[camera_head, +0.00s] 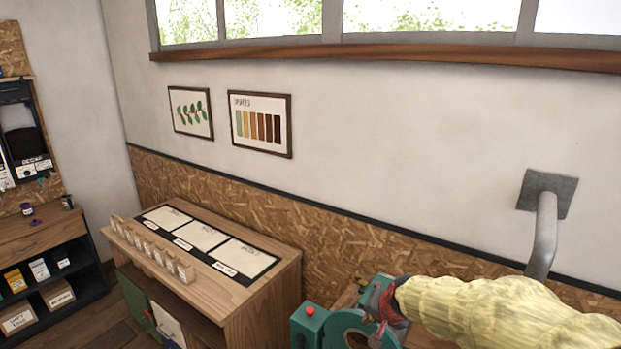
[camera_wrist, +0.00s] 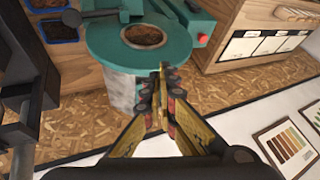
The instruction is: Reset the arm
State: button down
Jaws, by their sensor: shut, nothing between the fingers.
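My gripper (camera_wrist: 162,82) is shut with nothing between its fingers. In the wrist view its fingers meet in front of a teal round machine (camera_wrist: 98,45) with brown material in its opening (camera_wrist: 147,36). In the head view my gripper (camera_head: 384,312) is at the lower right, at the end of my yellow-sleeved arm. It overlaps the teal machine (camera_head: 338,325) there, and I cannot tell the gap between them.
A wooden cabinet (camera_head: 285,275) with pale mats and a row of small blocks stands to the left. Dark shelves (camera_head: 92,268) stand farther left. A grey pipe (camera_head: 543,235) runs down the wall. Blue trays (camera_wrist: 60,32) lie beside the machine.

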jog(key=s+f+n+b, duration=0.3)
jog(key=s+b, duration=0.6)
jog(key=s, duration=0.6)
jog(key=s+d+f+n+g+b, duration=0.1)
jog(key=s+f+b, duration=0.6)
jog(key=s, duration=0.8)
jog(key=n+b, duration=0.1)
jog(key=b, duration=0.2)
jog(key=shift+s+n+h+b, duration=0.3)
jog(key=shift+s+n+h, duration=0.1)
jog(key=shift+w+r, duration=0.1)
